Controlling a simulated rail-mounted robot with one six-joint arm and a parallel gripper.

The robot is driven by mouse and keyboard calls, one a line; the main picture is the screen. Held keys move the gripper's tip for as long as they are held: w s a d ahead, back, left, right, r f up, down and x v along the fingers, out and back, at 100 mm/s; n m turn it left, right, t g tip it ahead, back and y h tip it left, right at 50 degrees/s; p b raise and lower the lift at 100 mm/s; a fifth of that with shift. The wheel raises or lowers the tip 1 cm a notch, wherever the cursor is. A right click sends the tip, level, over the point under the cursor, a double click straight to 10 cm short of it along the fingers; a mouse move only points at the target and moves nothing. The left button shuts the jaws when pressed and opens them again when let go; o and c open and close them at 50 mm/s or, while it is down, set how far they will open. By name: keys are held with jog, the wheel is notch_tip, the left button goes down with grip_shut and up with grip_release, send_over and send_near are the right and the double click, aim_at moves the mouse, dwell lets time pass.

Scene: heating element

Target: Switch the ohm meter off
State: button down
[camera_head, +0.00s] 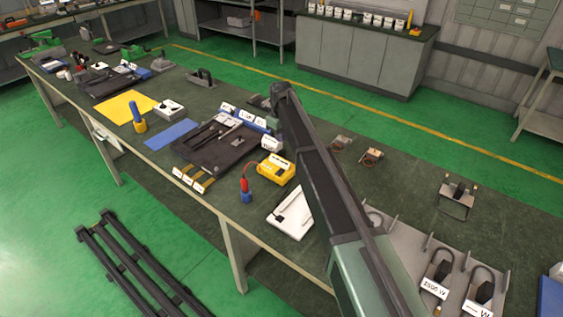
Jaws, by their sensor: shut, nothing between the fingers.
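A yellow boxy device (276,168) with a pale label or face on top sits on the long dark bench, just left of my arm. It looks like the ohm meter, but its switch and reading are too small to make out. A red lead runs to a red and blue probe or plug (246,190) standing at its left. My dark arm crosses the middle of the view, from the lower right up to a joint above the bench. My gripper does not show; the arm's far end seems hidden behind its own link.
A dark tray with tools (215,140) lies left of the yellow device. A white board (291,213) lies in front of it. A grey fixture with padlock-like parts (405,262) is at the lower right.

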aim_at(282, 170)
jog(key=shift+s+d+n, duration=0.1)
jog(key=shift+d+n, duration=0.05)
jog(key=shift+n, duration=0.45)
jog(key=shift+f, duration=0.1)
notch_tip(282, 170, down, 14)
jog(key=b, duration=1.4)
